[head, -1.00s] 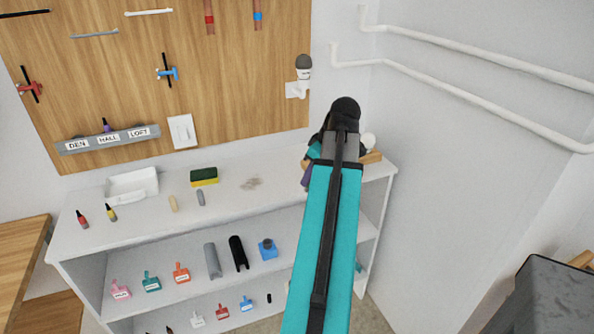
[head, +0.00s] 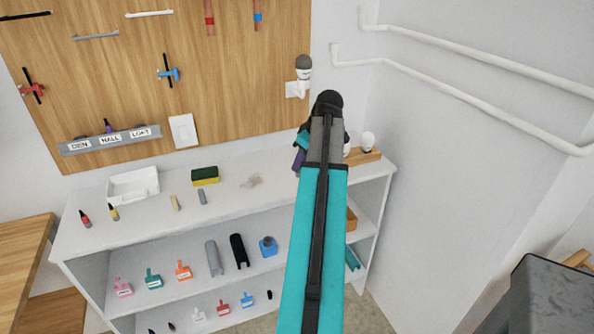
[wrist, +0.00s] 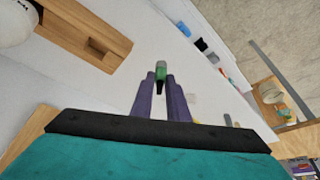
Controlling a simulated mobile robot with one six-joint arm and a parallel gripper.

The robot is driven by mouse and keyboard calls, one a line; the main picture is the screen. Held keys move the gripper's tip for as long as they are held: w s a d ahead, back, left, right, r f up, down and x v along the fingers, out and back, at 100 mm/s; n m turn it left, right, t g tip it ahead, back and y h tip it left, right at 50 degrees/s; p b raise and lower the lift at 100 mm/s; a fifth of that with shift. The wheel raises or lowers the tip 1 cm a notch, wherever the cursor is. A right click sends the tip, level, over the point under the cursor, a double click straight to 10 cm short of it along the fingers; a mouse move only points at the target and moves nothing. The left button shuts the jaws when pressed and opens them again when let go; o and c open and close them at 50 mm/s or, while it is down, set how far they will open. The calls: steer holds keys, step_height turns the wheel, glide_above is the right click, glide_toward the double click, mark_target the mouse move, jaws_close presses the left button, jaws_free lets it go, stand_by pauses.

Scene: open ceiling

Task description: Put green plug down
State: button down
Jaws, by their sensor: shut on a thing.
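The green plug (wrist: 160,72) shows in the wrist view between the fingertips of my gripper (wrist: 161,82). It has a green body with a paler end and a dark tip. My gripper is shut on it, above the white shelf top. In the head view my teal arm hides the plug and most of my gripper (head: 300,160), which is over the right part of the white shelf unit's top (head: 232,218). I cannot tell whether the plug touches the surface.
A wooden block with white bulbs (head: 364,156) stands close to the right of my gripper. A yellow-green sponge (head: 205,176), a pale smudge (head: 251,181), a white tray (head: 133,185) and small red (head: 85,218) and yellow (head: 113,212) plugs are further left.

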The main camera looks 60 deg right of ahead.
steer(key=shift+w, duration=0.1)
steer(key=shift+w+d, duration=0.4)
steer(key=shift+f+p, duration=0.8)
steer(key=shift+f, duration=1)
steer(key=shift+f, duration=0.2)
steer(key=c, duration=1.7)
jaws_free()
steer(key=shift+r, duration=0.3)
steer(key=shift+b+v, duration=1.1)
steer(key=shift+v, duration=4.8)
